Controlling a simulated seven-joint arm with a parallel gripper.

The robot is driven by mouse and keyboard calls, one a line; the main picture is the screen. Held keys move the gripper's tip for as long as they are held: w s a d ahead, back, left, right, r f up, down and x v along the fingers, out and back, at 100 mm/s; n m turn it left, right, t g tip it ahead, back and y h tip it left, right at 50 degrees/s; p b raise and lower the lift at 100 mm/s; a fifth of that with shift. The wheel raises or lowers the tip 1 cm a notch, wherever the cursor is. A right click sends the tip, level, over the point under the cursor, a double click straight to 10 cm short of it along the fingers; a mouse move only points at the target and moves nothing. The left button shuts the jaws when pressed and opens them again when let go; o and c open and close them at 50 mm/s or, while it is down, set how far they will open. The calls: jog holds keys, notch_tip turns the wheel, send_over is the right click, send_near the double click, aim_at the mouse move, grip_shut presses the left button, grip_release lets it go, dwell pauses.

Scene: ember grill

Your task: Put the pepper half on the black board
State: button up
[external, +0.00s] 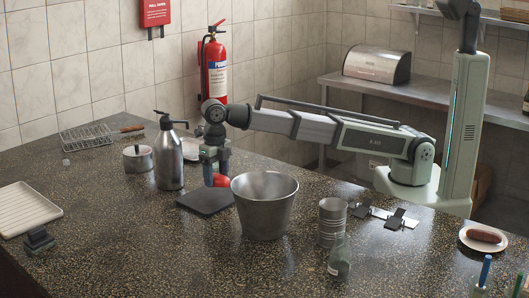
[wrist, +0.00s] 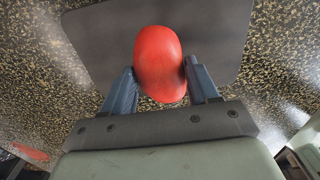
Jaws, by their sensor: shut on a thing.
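The red pepper half (external: 220,180) is between the fingers of my gripper (external: 215,178), which is shut on it. In the wrist view the pepper half (wrist: 160,62) sits between the two blue-grey fingertips of my gripper (wrist: 162,85). The black board (external: 204,201) lies flat on the counter, directly below the gripper. In the wrist view the board (wrist: 215,45) fills the area behind the pepper half. I cannot tell whether the pepper half touches the board or hangs just above it.
A metal bucket (external: 264,205) stands close to the board's right side. A metal pump bottle (external: 168,155) stands left of the gripper, with a small pot (external: 138,158) beyond it. A tin can (external: 331,222) and a glass bottle (external: 339,260) stand farther right.

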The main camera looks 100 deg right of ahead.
aim_at(216, 175)
jog(key=shift+f, duration=1.5)
jog(key=shift+f, duration=0.15)
jog(key=o, duration=1.1)
jog(key=shift+c, duration=0.2)
notch_tip(216, 175, up, 12)
jog(key=shift+r, duration=0.15)
